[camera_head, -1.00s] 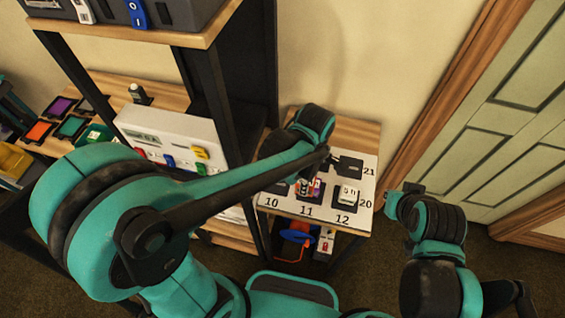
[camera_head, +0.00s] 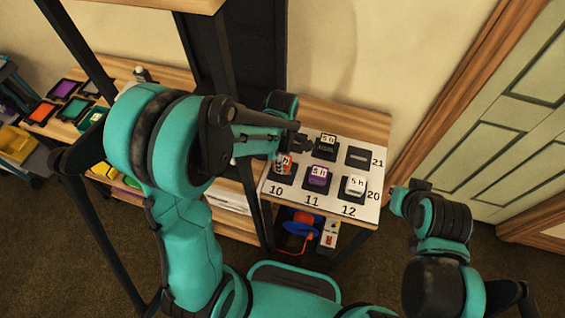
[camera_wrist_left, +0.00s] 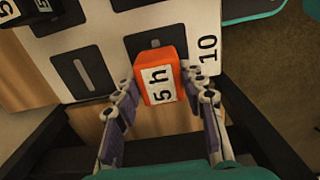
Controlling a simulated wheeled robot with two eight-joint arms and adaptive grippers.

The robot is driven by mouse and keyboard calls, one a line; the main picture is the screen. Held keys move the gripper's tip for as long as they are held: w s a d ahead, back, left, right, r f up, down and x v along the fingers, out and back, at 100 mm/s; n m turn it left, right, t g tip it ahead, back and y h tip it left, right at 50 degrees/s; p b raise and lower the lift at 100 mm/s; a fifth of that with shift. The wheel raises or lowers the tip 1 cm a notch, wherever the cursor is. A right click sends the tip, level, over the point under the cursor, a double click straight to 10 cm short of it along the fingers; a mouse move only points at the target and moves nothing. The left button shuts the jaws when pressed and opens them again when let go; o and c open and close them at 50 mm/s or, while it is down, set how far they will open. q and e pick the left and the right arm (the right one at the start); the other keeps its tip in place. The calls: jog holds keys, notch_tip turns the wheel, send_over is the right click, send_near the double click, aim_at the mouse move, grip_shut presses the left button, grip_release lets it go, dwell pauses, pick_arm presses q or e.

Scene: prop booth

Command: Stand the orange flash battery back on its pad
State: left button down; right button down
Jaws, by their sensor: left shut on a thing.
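The orange flash battery (camera_wrist_left: 165,78), with a white "5 h" label, is between the fingers of my left gripper (camera_wrist_left: 162,112), which is shut on it. In the head view the orange battery (camera_head: 283,166) is partly hidden by my left gripper (camera_head: 290,150).
On the white numbered board (camera_head: 333,209), a purple battery (camera_head: 317,178) stands at 11, a white one (camera_head: 354,185) at 12 and a black one (camera_head: 325,147) behind. The pad near 21 (camera_head: 357,156) is empty. A black shelf post (camera_head: 228,140) stands left of the board.

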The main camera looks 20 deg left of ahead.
pick_arm(q)
jog(key=shift+f, duration=0.7)
jog(key=shift+r, duration=0.1)
jog(key=c, duration=0.9)
grip_release()
